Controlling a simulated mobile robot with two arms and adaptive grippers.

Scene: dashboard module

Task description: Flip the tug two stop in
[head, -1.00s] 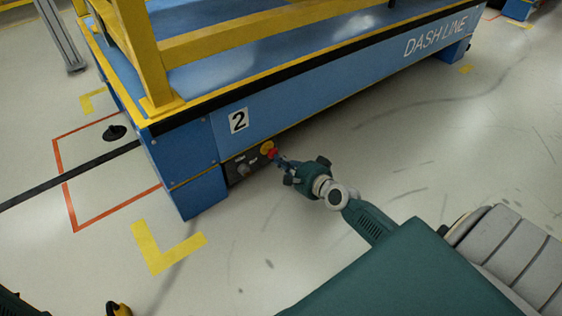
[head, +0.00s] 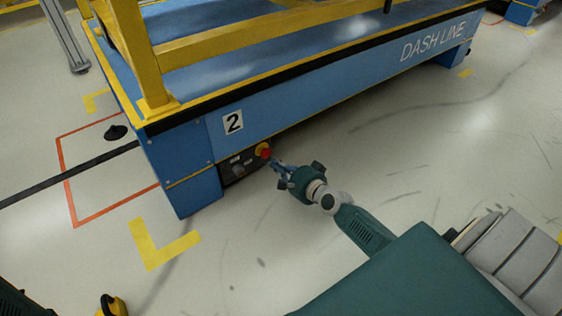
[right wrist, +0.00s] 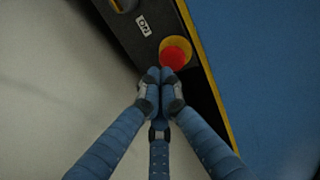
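The blue tug marked 2 (head: 285,112) stands across the middle of the head view. Its red stop button (head: 265,153) sits on a yellow base on a black control panel low on its side. In the right wrist view the red button (right wrist: 173,58) is just beyond my fingertips. My right gripper (head: 275,163) has its fingers together, pointing at the button, with nothing held between them. In the right wrist view its fingertips (right wrist: 160,76) lie right below the button; I cannot tell whether they touch it. My left gripper cannot be made out in the head view.
The black panel (head: 238,168) also carries dark knobs left of the button. A yellow corner mark (head: 160,245) and an orange floor outline (head: 70,190) lie to the left.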

